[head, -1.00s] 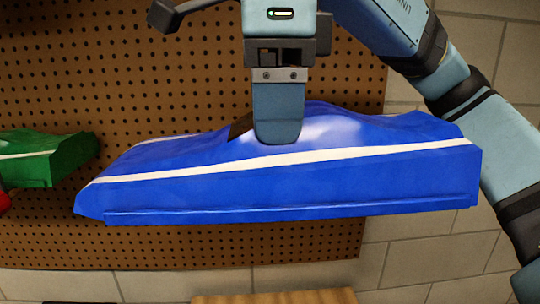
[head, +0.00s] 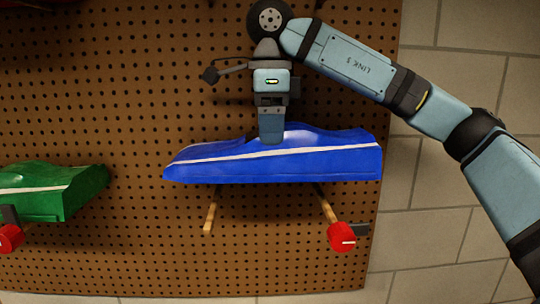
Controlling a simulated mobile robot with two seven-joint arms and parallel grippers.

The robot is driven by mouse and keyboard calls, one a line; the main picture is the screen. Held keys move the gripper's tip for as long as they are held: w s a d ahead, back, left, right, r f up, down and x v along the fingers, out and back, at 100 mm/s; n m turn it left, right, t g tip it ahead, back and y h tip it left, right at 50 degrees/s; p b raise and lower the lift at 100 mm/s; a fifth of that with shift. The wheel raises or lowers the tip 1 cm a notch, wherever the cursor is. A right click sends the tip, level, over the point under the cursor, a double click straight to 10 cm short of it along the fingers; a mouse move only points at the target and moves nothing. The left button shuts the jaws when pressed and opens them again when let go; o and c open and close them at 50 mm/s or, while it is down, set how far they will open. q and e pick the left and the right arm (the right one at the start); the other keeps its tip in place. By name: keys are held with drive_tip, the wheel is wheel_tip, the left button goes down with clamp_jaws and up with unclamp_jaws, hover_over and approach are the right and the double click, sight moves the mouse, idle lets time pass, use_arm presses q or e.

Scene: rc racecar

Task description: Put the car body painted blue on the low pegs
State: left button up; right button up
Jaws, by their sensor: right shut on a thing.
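The blue car body (head: 275,164) with a white stripe is in the middle of the head view, in front of the pegboard. My right gripper (head: 272,138) comes from above and is shut on its top near the middle. Two wooden pegs, a left one (head: 211,212) and a right one (head: 326,205), stick out of the board and show below the body's lower edge. Their upper ends are hidden behind the body. I cannot tell whether the body touches them. My left gripper is not in view.
A green car body (head: 52,190) is at the left edge. A red part (head: 341,236) is at the end of the right peg, and another red part (head: 10,238) is below the green body.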

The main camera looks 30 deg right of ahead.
sight(270, 158)
wheel_tip(270, 158, down, 7)
drive_tip(key=shift+p, duration=0.4)
drive_tip(key=o, duration=0.9)
drive_tip(key=shift+w+r, duration=0.1)
drive_tip(key=shift+r, duration=0.05)
drive_tip(key=shift+o, duration=0.2)
wheel_tip(270, 158, up, 8)
drive_tip(key=shift+f, duration=0.1)
